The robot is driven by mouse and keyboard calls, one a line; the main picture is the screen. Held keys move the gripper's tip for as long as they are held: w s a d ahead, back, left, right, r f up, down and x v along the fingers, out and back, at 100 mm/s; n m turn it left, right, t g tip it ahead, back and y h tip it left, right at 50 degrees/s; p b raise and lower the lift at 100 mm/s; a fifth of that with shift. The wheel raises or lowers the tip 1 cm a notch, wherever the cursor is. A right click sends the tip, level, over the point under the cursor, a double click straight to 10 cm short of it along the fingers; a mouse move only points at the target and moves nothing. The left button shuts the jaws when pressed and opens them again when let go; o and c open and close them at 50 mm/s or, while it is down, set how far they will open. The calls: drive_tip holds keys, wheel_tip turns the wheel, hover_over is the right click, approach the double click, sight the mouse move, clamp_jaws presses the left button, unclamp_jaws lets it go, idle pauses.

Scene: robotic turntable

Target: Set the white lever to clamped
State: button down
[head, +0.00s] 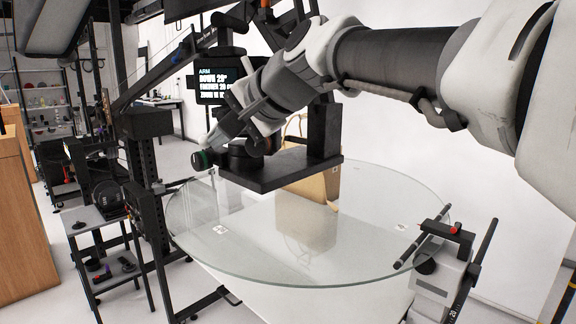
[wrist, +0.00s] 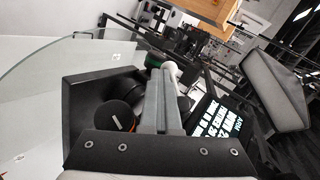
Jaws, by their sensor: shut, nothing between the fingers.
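My gripper (wrist: 163,80) is shut, with its grey fingers together and nothing between them. In the head view my gripper (head: 216,140) points down and left beside the black camera platform above the glass turntable (head: 375,208). A small white rounded piece (wrist: 171,69), which looks like the white lever's end, shows right at the fingertips in the wrist view. I cannot tell whether they touch. A dark knob with a green band (wrist: 152,60) is just left of it; the knob also shows in the head view (head: 201,160). The rest of the lever is hidden.
A black display (head: 216,84) with white text stands behind my gripper; it also shows in the wrist view (wrist: 215,127). A small side table (head: 95,218) and black columns are at the left.

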drive_tip(key=y+b, duration=0.1)
drive_tip(key=b, duration=0.2)
drive_tip(key=a+m+t+y+b, duration=0.1)
drive_tip(key=b, duration=0.2)
drive_tip(key=y+b, duration=0.2)
drive_tip(key=b, duration=0.1)
drive_tip(key=shift+w+a+f+t+b, duration=0.1)
drive_tip(key=shift+a+f+t+b, duration=0.1)
drive_tip(key=shift+t+b, duration=0.2)
drive_tip(key=shift+a+r+b, duration=0.15)
drive_tip(key=shift+r+b, duration=0.3)
drive_tip(key=shift+b, duration=0.05)
drive_tip(key=shift+a+r, duration=0.15)
drive_tip(key=shift+w+a+r, duration=0.1)
drive_tip(key=shift+a, duration=0.05)
